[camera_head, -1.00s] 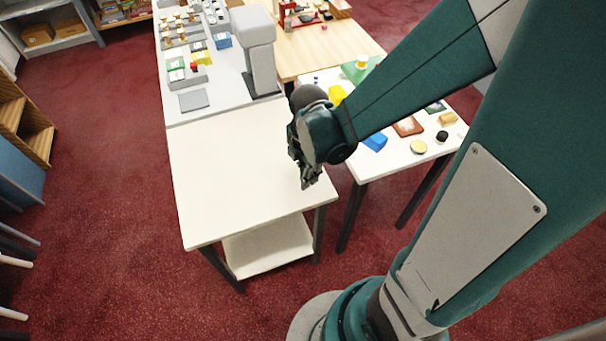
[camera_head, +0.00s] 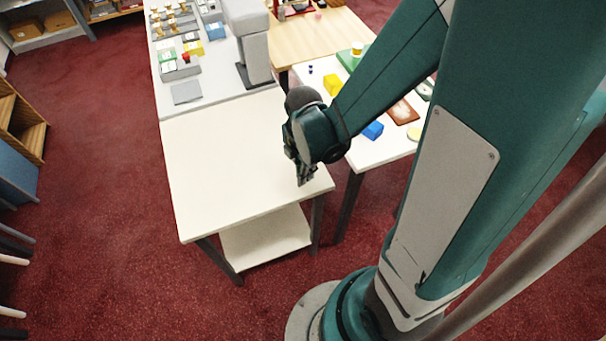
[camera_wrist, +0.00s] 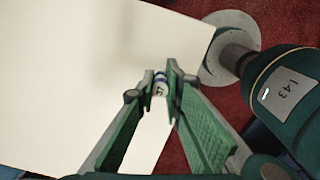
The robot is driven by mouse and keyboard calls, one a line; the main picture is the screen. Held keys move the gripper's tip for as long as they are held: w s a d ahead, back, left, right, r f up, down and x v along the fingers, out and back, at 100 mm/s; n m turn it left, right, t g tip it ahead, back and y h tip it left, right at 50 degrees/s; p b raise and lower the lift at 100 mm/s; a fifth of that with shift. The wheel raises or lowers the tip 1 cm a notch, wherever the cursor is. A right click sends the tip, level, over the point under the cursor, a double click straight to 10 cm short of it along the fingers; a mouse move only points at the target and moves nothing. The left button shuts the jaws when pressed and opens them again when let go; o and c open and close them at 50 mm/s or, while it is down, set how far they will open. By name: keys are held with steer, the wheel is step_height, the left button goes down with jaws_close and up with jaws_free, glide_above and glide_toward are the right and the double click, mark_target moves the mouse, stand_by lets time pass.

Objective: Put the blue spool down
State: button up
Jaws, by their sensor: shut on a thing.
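My gripper (camera_head: 304,181) is above the right front part of the bare white table (camera_head: 215,185). In the wrist view my gripper (camera_wrist: 166,82) is shut on a small spool (camera_wrist: 160,84) with blue at its end and a pale band with dark marks. The spool sits between the two fingertips. The white table top (camera_wrist: 70,75) shows behind it, and I cannot tell how high above it the spool is. The spool cannot be made out in the head view.
The white table is clear. A grey counter (camera_head: 215,72) behind it holds swatches and several small items.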

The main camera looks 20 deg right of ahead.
steer(key=shift+f, duration=0.15)
steer(key=o, duration=0.7)
steer(key=shift+c, duration=0.2)
step_height(320, 180, up, 12)
steer(key=p, duration=0.3)
stand_by(0.8)
stand_by(0.6)
